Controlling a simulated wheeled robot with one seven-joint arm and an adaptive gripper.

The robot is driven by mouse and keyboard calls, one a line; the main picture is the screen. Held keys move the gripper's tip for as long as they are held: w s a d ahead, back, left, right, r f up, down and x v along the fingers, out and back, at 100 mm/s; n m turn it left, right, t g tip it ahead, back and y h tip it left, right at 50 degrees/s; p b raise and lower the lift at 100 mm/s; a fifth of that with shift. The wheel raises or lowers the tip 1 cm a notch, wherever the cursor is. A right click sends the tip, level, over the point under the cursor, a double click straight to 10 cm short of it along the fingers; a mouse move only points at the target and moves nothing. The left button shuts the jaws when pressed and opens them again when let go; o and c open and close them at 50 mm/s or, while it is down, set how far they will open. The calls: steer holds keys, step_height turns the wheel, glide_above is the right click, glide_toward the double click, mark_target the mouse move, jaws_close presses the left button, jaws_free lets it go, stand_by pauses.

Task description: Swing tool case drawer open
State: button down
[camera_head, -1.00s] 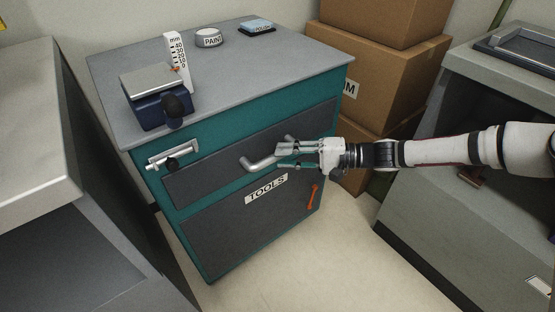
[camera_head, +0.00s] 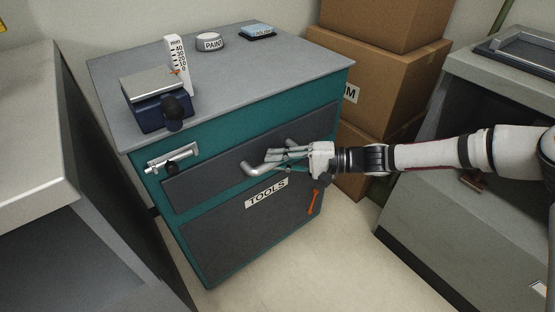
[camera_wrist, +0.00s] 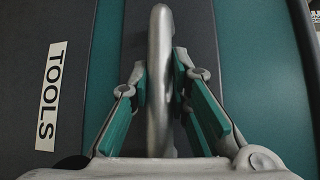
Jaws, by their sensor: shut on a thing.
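The tool case (camera_head: 225,75) is a teal cabinet with a grey top. Its dark upper drawer (camera_head: 215,175) has a grey bar handle (camera_head: 250,169) on its front. My gripper (camera_head: 272,160) is at this handle, reaching in from the right. In the wrist view the handle bar (camera_wrist: 159,60) runs between the two green-padded fingers, and my gripper (camera_wrist: 160,85) is shut on it. The fingers hide part of the handle in the head view. The drawer front looks almost flush with the case; a small gap cannot be ruled out.
A latch (camera_head: 173,156) sits left of the drawer. A TOOLS label (camera_head: 267,193) and an orange handle (camera_head: 314,201) are on the lower panel. A scale (camera_head: 152,88) and paint tin (camera_head: 210,42) stand on top. Cardboard boxes (camera_head: 385,75) stand behind right. Floor in front is clear.

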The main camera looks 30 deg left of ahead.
steer(key=s+d+p, duration=0.3)
steer(key=s+d, duration=0.1)
steer(key=d, duration=0.5)
steer(key=s+d+p, duration=0.4)
steer(key=d, duration=0.6)
steer(key=shift+d, duration=0.2)
steer(key=c, duration=1.8)
jaws_free()
steer(key=v, duration=1.2)
steer(key=shift+f, duration=0.1)
